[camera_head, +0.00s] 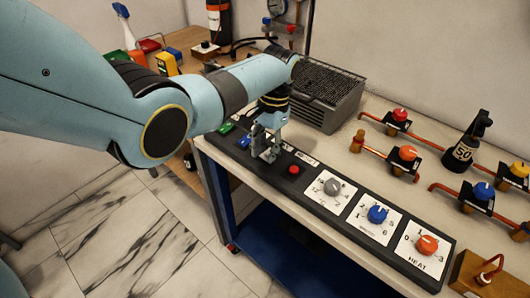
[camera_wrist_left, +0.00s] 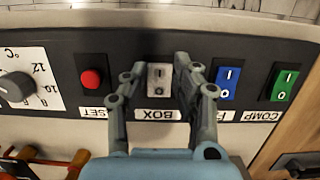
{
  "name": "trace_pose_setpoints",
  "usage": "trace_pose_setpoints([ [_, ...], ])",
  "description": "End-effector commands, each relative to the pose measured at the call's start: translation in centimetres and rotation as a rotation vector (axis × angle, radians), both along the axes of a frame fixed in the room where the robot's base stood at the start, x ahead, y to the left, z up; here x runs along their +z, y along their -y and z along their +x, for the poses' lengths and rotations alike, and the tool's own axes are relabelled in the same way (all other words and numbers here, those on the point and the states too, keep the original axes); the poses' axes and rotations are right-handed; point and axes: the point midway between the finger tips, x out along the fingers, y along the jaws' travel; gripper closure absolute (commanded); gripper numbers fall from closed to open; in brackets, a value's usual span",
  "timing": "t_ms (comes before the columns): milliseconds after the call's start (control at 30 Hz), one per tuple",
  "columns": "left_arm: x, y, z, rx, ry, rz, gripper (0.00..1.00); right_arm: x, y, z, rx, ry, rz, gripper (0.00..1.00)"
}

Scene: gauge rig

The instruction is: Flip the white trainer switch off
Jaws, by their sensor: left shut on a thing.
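The white switch (camera_wrist_left: 159,78) is a small rocker marked I and O, above a label reading BOX in the left wrist view. My left gripper (camera_wrist_left: 160,65) has one finger on each side of it and is shut on it. Which end of the rocker is pressed in, I cannot tell. In the head view my left gripper (camera_head: 265,153) points down at the black panel (camera_head: 310,170) and hides most of the switch. My right gripper is in neither view.
A red button (camera_wrist_left: 91,80) is on one side of the white switch; a blue switch (camera_wrist_left: 227,83) and green switch (camera_wrist_left: 284,85) are on the other. Grey (camera_head: 332,187), blue (camera_head: 377,214) and orange (camera_head: 427,245) knobs line the panel. A grey meshed box (camera_head: 325,95) stands behind.

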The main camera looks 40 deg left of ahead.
Motion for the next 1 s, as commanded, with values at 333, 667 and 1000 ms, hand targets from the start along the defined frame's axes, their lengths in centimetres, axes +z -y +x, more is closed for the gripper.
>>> trace_pose_setpoints([
  [333,0.1,0.0,0.2,0.000,-0.071,0.006,1.00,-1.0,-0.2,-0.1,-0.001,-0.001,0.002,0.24],
  [667,0.1,0.0,0.2,-0.001,-0.071,0.005,0.50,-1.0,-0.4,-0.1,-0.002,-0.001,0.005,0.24],
  [1000,0.8,0.0,0.5,0.000,-0.069,0.005,0.50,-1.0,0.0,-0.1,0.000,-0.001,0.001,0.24],
])
